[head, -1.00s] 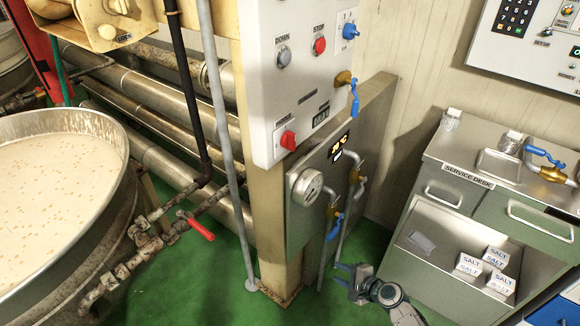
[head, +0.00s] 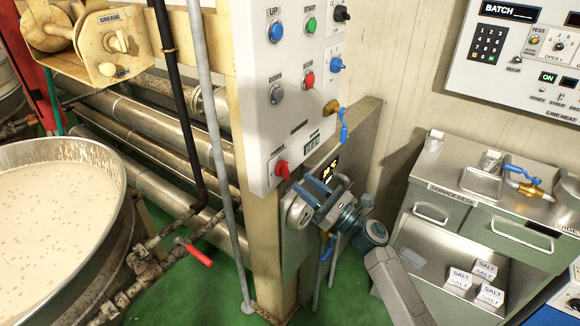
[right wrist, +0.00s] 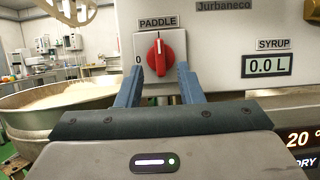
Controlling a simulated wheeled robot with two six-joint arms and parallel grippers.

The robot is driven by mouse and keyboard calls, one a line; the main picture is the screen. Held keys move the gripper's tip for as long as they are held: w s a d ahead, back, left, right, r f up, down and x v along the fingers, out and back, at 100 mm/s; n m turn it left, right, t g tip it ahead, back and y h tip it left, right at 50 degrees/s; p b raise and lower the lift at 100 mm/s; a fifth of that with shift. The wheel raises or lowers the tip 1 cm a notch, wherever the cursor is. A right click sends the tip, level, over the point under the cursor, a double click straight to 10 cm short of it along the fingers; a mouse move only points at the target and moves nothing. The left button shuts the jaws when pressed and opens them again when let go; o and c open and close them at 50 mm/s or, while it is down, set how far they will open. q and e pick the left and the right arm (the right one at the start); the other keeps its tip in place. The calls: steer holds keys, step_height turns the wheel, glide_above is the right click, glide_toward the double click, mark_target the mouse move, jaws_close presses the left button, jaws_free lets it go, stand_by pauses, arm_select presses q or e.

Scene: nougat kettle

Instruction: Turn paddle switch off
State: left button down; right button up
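The paddle switch is a red rotary knob on a white plate under the PADDLE label. It shows at the lower part of the white control panel in the head view (head: 282,169) and ahead of the fingers in the right wrist view (right wrist: 160,53). Its white mark points up, and a 0 stands to its left. My right gripper (head: 318,186) is open and empty, just right of and below the switch. In the right wrist view its two blue fingers (right wrist: 158,73) reach toward the knob, one on each side, apparently short of it. My left gripper is not in view.
A blue-handled valve (head: 342,122) sticks out right of the panel. A grey pipe (head: 222,150) stands upright to its left. A large kettle of pale mix (head: 115,195) is at left. The service desk (head: 447,188) with salt boxes is at right.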

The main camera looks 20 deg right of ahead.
mark_target(289, 172)
steer(key=p+x, duration=0.1)
steer(key=x, duration=0.3)
steer(key=shift+w+a+r+p, duration=0.15)
steer(key=shift+w+r+p, duration=0.05)
steer(key=shift+p, duration=0.1)
steer(key=shift+w+a+r, duration=0.1)
steer(key=shift+w+a, duration=0.25)
steer(key=shift+w, duration=0.1)
jaws_close()
